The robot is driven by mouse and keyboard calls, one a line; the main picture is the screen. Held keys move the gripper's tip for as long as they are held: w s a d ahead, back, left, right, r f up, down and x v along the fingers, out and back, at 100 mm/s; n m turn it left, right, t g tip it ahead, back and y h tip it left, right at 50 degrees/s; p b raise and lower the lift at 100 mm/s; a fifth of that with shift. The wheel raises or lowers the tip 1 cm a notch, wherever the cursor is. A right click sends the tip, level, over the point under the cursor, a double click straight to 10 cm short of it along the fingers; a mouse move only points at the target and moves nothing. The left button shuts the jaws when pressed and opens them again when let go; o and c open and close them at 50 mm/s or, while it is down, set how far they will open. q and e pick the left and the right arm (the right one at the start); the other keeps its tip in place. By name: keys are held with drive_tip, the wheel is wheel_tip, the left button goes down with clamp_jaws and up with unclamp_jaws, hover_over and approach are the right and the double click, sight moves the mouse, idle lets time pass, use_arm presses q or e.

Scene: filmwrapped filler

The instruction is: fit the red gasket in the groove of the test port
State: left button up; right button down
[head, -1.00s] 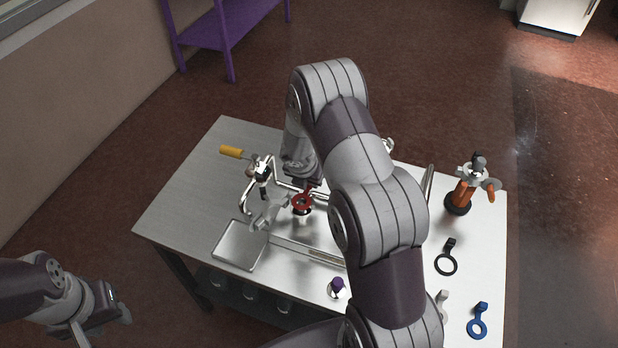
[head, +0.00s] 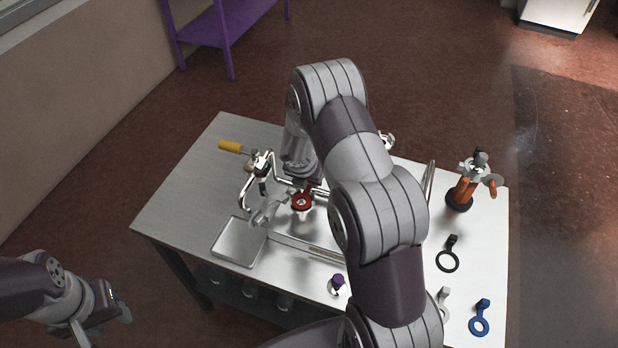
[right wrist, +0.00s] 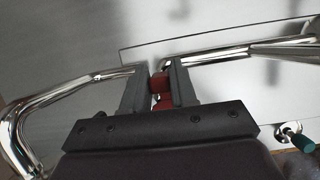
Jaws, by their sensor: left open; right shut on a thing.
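My right gripper (right wrist: 161,92) is shut on the red gasket (head: 301,203), whose red tab (right wrist: 159,84) shows between the fingers in the right wrist view. In the head view the gasket's ring lies at the top of a pale metal port (head: 304,217) on the table, with a light centre showing through the ring. I cannot tell whether it sits in the groove. My right arm covers part of the area beside it. My left gripper (head: 108,312) is open and empty, off the table at the lower left.
Bent metal tubes (head: 247,190) surround the port. A shallow tray (head: 239,243), a yellow handle (head: 231,146) and a purple-topped fitting (head: 338,281) are nearby. Black (head: 448,255) and blue (head: 480,318) tabbed rings and an orange-handled stand (head: 463,190) are at right.

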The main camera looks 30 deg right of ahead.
drive_tip(key=shift+f, duration=0.2)
idle(0.3)
drive_tip(key=c, duration=0.8)
unclamp_jaws()
drive_tip(key=p+v, duration=0.3)
drive_tip(key=v, duration=0.9)
drive_tip(key=shift+r, duration=0.35)
drive_tip(key=shift+a, duration=0.1)
